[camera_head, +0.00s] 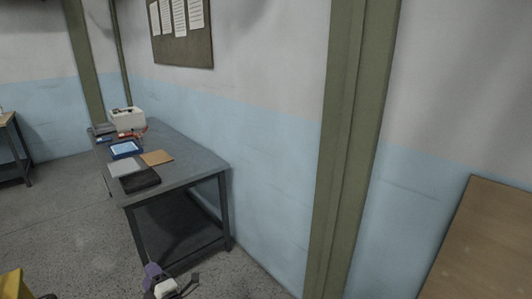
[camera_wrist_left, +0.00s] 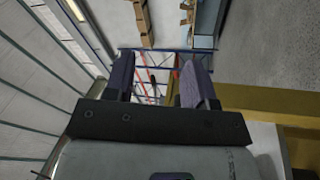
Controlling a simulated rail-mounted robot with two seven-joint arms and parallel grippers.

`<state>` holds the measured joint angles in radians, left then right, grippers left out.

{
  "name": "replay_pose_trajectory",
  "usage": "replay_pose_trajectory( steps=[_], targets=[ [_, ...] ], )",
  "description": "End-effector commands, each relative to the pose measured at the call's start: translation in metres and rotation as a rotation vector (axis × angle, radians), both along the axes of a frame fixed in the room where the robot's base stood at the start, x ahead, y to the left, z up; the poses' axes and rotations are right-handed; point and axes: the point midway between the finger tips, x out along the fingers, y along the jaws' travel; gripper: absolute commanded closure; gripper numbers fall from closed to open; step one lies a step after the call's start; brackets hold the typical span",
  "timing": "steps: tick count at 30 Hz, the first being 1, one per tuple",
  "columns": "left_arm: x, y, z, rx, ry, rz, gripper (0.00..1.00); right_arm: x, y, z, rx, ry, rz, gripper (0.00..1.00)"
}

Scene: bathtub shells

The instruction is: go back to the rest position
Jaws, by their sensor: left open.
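My left gripper (camera_head: 169,282) shows at the bottom edge of the head view, in front of the grey table and over the floor. In the left wrist view its two dark fingers (camera_wrist_left: 159,82) stand well apart with nothing between them. The left gripper is open and empty. My right gripper is in neither view. No bathtub shell shows in either view.
A grey table (camera_head: 190,172) stands against the blue and white wall, with a white box (camera_head: 127,119), a blue tray (camera_head: 124,149) and a black item (camera_head: 140,180) on it. A green post (camera_head: 346,150) rises right of it. The floor (camera_head: 70,230) left of the table is open.

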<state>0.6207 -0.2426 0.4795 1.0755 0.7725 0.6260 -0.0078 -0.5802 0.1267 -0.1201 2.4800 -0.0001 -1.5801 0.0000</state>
Motion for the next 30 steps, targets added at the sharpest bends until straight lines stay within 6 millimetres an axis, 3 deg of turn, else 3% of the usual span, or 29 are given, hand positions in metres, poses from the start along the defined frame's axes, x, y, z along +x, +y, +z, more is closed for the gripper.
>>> replay_pose_trajectory(
  steps=[3, 8, 12, 16, 20, 23, 30],
  targets=[
    [0.026, -0.021, 0.029, 0.072, 0.046, -0.231, 0.49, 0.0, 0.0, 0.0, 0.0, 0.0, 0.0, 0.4],
    [0.044, -0.056, 0.069, 0.201, 0.139, -0.518, 0.49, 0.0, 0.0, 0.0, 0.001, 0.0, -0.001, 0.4],
    [0.043, -0.084, 0.103, 0.341, 0.256, -0.728, 0.49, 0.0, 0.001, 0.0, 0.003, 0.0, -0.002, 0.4],
    [0.025, -0.104, 0.121, 0.474, 0.413, -0.884, 0.49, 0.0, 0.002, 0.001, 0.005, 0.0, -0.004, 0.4],
    [-0.013, -0.116, 0.117, 0.59, 0.63, -0.998, 0.49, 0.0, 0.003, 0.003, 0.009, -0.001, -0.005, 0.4],
    [-0.054, -0.12, 0.103, 0.658, 0.823, -1.055, 0.49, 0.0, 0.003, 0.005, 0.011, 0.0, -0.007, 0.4],
    [-0.187, -0.122, 0.057, 0.78, 1.251, -1.078, 0.49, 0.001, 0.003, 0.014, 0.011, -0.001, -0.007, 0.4]
  ],
)
